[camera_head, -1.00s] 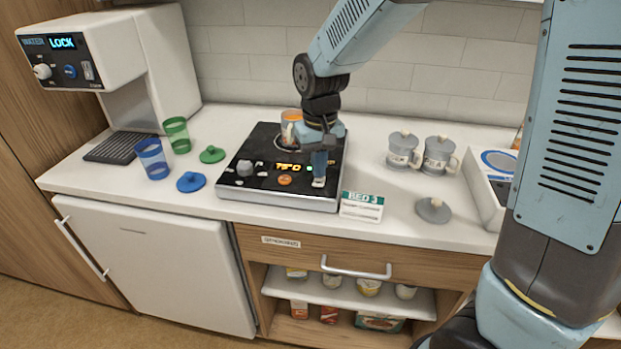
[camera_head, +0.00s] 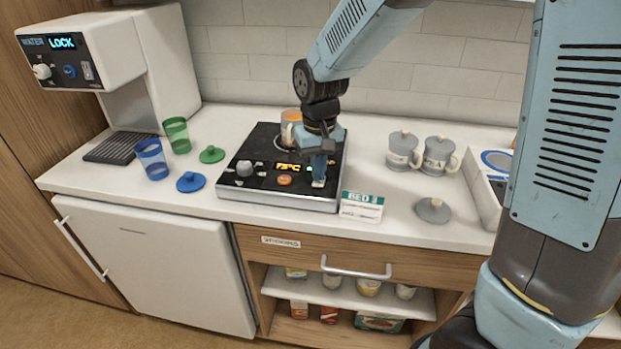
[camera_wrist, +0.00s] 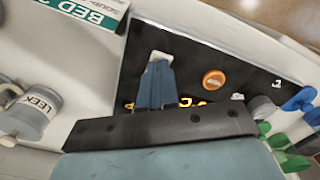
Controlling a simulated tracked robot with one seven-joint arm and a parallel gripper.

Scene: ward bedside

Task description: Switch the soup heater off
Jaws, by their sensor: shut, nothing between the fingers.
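The soup heater (camera_head: 232,178) is a black-topped unit on the counter, with an orange-lit display (camera_head: 288,169), an orange round button (camera_head: 284,180) and a grey knob (camera_head: 245,168). A mug with an orange band (camera_head: 290,122) stands on its rear part, partly hidden by my arm. My gripper (camera_head: 319,182) is shut and points down at the panel's front right, right of the orange button. In the wrist view the shut fingers (camera_wrist: 159,68) lie beside the orange button (camera_wrist: 214,79). A pale piece shows at their tips; I cannot tell whether they touch the panel.
Two grey lidded mugs (camera_head: 421,152) and a loose grey lid (camera_head: 433,210) are farther right.

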